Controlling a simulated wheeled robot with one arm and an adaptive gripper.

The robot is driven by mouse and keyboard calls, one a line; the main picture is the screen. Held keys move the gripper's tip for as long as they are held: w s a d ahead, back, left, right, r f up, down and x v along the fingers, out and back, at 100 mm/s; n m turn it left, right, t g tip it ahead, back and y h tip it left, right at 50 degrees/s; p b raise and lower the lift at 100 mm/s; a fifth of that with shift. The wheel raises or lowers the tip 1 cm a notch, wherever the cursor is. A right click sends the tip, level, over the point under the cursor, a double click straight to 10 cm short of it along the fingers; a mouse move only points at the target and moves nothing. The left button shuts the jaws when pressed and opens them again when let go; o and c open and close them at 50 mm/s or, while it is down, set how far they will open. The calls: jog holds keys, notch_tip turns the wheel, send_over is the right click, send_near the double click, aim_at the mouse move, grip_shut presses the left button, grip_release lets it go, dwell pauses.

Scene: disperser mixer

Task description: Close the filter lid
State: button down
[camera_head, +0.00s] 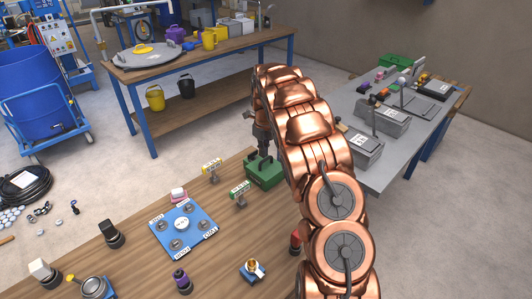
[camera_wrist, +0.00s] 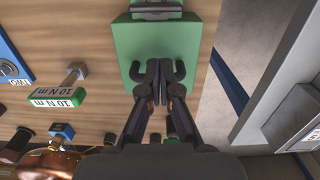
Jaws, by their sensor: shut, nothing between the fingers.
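My gripper (camera_head: 264,153) points down over a green block (camera_head: 266,177) near the right side of the wooden table. In the wrist view its black fingers (camera_wrist: 159,72) are together and empty, in front of the green block (camera_wrist: 135,38). I cannot tell whether they touch it. I cannot say for sure which thing is the filter. A round grey fitting with a yellow knob (camera_head: 92,287) stands at the front left. A small brass part on a blue base (camera_head: 252,270) stands at the front, near my arm. No lid is clearly recognisable on either.
A blue plate with labelled round spots (camera_head: 183,232) lies mid-table. A black-and-purple part (camera_head: 182,281) is in front. A grey bench (camera_head: 360,172) stands at right. A workbench (camera_head: 200,53) is behind.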

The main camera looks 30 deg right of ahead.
jog(key=shift+w+f, duration=0.2)
dwell(0.6)
